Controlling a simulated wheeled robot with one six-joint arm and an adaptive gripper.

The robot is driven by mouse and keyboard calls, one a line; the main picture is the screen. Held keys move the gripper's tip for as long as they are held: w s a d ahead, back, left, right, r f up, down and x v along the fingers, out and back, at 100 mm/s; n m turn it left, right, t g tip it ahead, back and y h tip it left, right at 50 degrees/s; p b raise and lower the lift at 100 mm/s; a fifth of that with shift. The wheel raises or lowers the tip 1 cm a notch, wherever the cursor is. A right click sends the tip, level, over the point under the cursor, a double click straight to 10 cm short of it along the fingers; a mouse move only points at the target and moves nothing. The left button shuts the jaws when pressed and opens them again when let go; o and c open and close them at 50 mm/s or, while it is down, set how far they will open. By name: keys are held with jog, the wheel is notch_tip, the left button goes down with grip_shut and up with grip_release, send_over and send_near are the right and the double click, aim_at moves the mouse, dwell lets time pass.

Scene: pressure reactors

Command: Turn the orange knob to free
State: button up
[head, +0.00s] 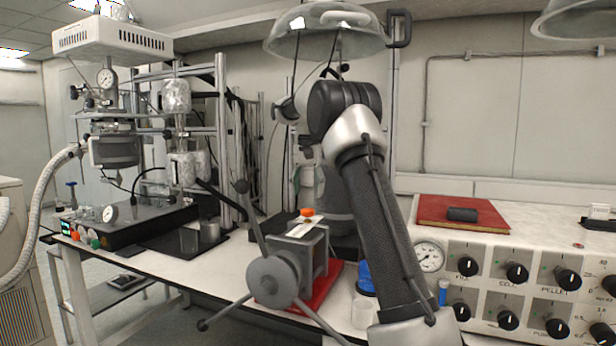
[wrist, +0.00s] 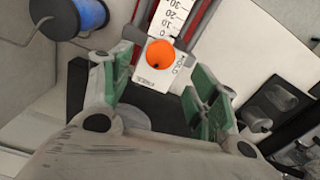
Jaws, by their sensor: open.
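The orange knob (wrist: 160,62) sits on a white plate (wrist: 153,82) with small lettering, below a numbered scale. One word on the plate's lower edge looks like FREE; other small lettering is to the knob's right. A dark dot on the knob's lower right rim faces that side lettering. In the head view the knob (head: 307,212) is on top of a grey press (head: 299,252) with a spoked handwheel. My gripper (wrist: 160,78) is open, its green-padded fingers on either side of the knob in the picture and apart from it. It points down above the knob in the head view.
The handwheel (head: 272,282) has long spokes reaching out in front. A red mat (head: 328,282) lies under the press. A blue spool (wrist: 75,14) is at upper left in the wrist view. A control panel (head: 520,290) stands right, and a reactor stand (head: 112,150) left.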

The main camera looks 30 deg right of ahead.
aim_at(308, 210)
notch_tip(308, 210, up, 6)
dwell(0.6)
